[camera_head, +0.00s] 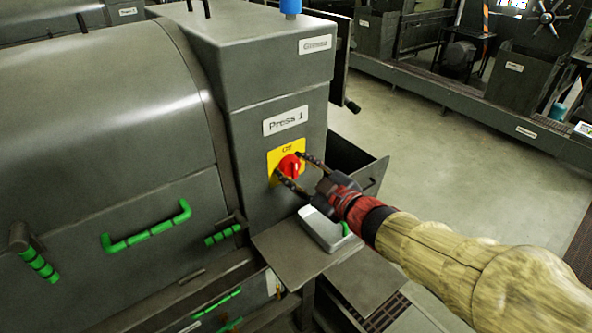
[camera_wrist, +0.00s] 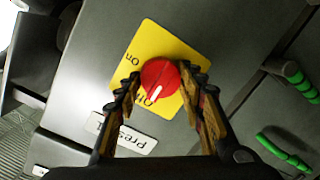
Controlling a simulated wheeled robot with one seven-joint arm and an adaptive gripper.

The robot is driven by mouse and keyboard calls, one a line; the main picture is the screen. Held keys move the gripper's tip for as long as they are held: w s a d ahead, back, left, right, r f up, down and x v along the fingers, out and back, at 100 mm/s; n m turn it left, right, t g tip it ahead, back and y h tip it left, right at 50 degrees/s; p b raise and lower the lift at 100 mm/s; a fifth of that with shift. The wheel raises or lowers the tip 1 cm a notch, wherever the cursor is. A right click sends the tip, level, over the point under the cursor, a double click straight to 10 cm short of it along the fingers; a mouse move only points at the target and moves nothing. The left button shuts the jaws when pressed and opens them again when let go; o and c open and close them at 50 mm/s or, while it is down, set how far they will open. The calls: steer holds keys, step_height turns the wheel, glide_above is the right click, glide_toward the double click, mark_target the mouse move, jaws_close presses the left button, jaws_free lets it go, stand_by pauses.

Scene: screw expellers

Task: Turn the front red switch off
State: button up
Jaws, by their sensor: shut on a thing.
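The red switch (camera_head: 291,167) is a round knob on a yellow plate (camera_head: 273,157) on the front of the grey press, below a "Press 1" label (camera_head: 285,121). My gripper (camera_head: 290,164) reaches in from the lower right and is shut on the red switch, one finger on each side. In the wrist view the red switch (camera_wrist: 160,76) sits between the fingertips of my gripper (camera_wrist: 161,84). Its white mark points toward the "Off" lettering on the yellow plate (camera_wrist: 152,38). The fingers cover part of the plate.
Green handles (camera_head: 148,232) stick out from the press at the left. Open floor (camera_head: 440,150) lies to the right, with other machines beyond.

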steer(key=o, duration=1.2)
steer(key=v, duration=1.2)
